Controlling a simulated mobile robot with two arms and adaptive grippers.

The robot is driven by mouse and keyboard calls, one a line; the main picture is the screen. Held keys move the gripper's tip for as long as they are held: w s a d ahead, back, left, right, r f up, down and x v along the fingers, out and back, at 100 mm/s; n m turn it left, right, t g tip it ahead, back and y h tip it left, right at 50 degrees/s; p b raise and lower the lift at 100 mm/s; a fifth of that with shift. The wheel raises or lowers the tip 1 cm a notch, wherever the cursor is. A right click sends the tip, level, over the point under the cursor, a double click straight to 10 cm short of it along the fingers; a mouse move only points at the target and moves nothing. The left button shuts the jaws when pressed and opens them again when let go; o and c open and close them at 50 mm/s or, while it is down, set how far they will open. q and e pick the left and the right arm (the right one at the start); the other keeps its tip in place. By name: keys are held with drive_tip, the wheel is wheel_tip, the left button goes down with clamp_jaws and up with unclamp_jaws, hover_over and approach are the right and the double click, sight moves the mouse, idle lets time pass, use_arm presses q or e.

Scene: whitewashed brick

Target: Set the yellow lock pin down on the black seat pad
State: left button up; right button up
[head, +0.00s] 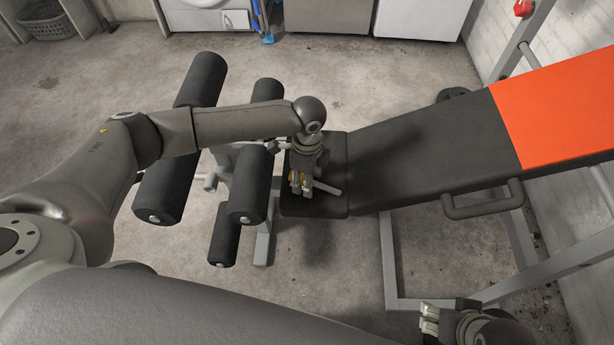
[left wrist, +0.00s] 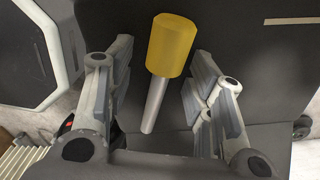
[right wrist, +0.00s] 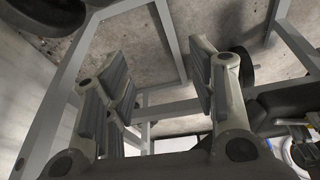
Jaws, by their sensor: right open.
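The yellow lock pin (left wrist: 172,45), with a yellow head and a grey metal shaft, shows between my left gripper's fingers in the left wrist view. A bit of its yellow (head: 294,177) shows in the head view. My left gripper (head: 307,187) is over the black seat pad (head: 318,207); in the left wrist view its fingers (left wrist: 158,92) are apart, with gaps on both sides of the shaft. The pin appears to lie on the black surface, though its contact is hard to see. My right gripper (head: 430,319) is open and empty, low at the right; its fingers (right wrist: 165,85) frame bare floor and bench frame.
A long black backrest (head: 420,155) with an orange section (head: 560,115) slopes up to the right. Black foam rollers (head: 165,190) stand left of the seat, under my left arm.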

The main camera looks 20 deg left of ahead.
use_arm(q)
drive_tip(key=shift+r, duration=0.5)
wheel_tip(320, 180, up, 11)
drive_tip(key=p, duration=0.3)
drive_tip(key=shift+r, duration=0.15)
use_arm(e)
drive_tip(key=s+x, duration=0.2)
drive_tip(key=x, duration=0.9)
drive_tip(key=shift+a+f+g, duration=0.15)
drive_tip(key=shift+f+g, duration=0.25)
drive_tip(key=shift+f, duration=0.25)
